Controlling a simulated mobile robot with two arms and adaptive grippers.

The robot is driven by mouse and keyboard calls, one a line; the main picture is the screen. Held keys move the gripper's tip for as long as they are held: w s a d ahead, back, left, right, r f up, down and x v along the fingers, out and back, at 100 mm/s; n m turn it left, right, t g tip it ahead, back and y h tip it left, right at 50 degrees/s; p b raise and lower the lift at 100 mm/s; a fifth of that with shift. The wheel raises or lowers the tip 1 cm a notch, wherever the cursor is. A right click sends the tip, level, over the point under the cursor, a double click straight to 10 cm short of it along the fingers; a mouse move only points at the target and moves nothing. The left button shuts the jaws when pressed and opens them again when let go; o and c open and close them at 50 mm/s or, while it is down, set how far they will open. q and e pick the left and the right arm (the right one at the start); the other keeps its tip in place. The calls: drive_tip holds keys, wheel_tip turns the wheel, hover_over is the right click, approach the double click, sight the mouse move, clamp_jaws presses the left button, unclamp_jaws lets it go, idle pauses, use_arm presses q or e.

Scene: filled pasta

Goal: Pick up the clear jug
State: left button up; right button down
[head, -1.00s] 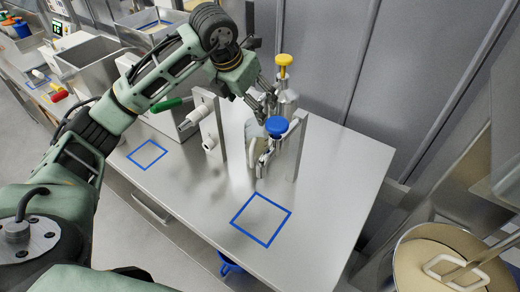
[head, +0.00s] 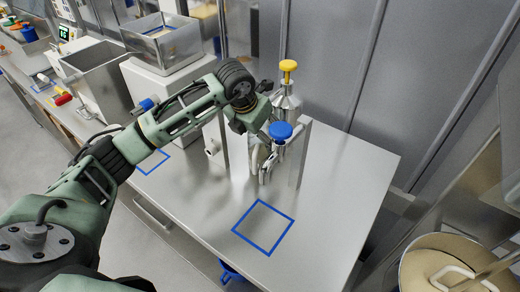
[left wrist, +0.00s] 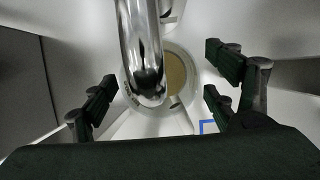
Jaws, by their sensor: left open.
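In the left wrist view, a pale round vessel that looks like the clear jug (left wrist: 191,92) is seen from above with tan contents in it. A shiny metal spout (left wrist: 145,55) covers part of it. My open left gripper (left wrist: 163,95) has its dark fingers on both sides of the vessel. I cannot tell whether they touch it. In the head view, my left gripper (head: 264,150) is low between the upright metal plates, beside the blue-knobbed dispenser, and hides the jug. My right gripper is not in view.
A blue-knobbed metal dispenser (head: 281,132) and a yellow-knobbed one (head: 288,67) stand close by. An upright metal plate (head: 301,152) is just right of the gripper. A blue taped square (head: 263,228) on the counter in front is empty. A large pot (head: 445,262) is at lower right.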

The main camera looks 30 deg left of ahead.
use_arm(q)
drive_tip(key=shift+w+f, duration=0.1)
drive_tip(key=shift+f, duration=0.35)
drive_tip(key=shift+c, duration=0.2)
drive_tip(key=shift+r, duration=0.1)
clamp_jaws()
